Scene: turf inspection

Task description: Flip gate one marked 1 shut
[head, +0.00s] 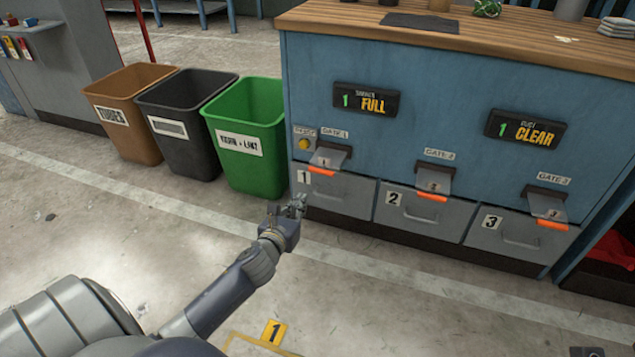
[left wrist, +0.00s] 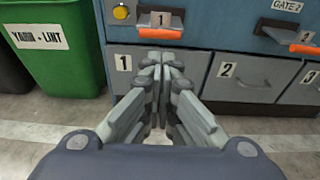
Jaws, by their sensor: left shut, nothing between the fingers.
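Gate one is a grey flap (head: 328,156) with an orange lip, marked 1, on the blue cabinet front. It sticks out and slopes down, above the grey drawer marked 1 (head: 335,193). In the left wrist view gate one (left wrist: 160,24) shows at the top, with its orange lip facing me. My left gripper (head: 298,203) is shut and empty, in front of the lower left part of drawer 1 and below the gate. In the left wrist view its fingers (left wrist: 163,62) point at the drawer front, apart from the gate.
Gate two (head: 434,180) and gate three (head: 546,206) stick out likewise to the right. A yellow button (head: 304,144) sits left of gate one. The green bin (head: 247,132) stands close left of the cabinet (head: 440,100). Open floor lies in front.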

